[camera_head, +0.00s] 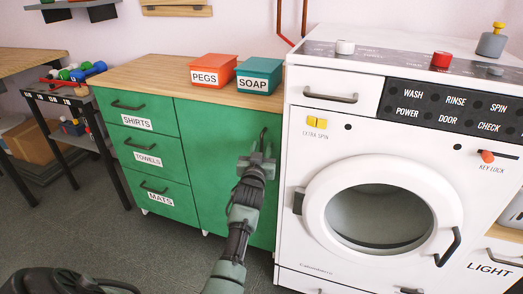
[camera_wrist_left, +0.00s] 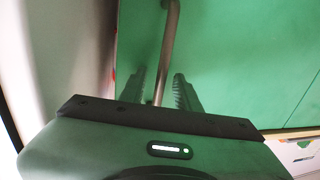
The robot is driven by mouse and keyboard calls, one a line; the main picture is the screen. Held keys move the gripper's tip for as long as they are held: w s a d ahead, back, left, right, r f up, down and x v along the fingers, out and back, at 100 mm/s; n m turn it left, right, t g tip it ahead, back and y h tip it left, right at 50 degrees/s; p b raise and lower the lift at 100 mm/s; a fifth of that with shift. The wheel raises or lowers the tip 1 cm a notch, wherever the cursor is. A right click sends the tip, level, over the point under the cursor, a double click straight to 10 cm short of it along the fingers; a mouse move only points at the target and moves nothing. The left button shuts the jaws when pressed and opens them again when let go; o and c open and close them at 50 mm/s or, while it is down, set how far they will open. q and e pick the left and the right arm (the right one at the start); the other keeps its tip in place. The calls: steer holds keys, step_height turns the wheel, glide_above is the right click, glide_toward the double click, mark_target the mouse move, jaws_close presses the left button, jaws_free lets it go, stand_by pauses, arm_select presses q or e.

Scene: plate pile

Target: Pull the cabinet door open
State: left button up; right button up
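The green cabinet door (camera_head: 215,150) is to the right of the drawers and looks shut. Its dark upright handle (camera_head: 263,138) is near the door's right edge, partly hidden by my left gripper (camera_head: 258,160). In the left wrist view the handle (camera_wrist_left: 168,45) runs down between the two fingers of my left gripper (camera_wrist_left: 160,90). The fingers are apart, with a gap on each side of the handle, so the gripper looks open. I cannot tell how deep the handle sits between them. My right gripper is not in view.
A white washing machine (camera_head: 300,165) stands close on the cabinet's right. Green drawers (camera_head: 135,110) are on its left. A red PEGS box (camera_head: 213,69) and a teal SOAP box (camera_head: 259,75) are on the wooden top. Grey floor (camera_head: 170,240) in front is clear.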

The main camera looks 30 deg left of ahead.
arm_select(q)
jaws_close()
stand_by(1.4)
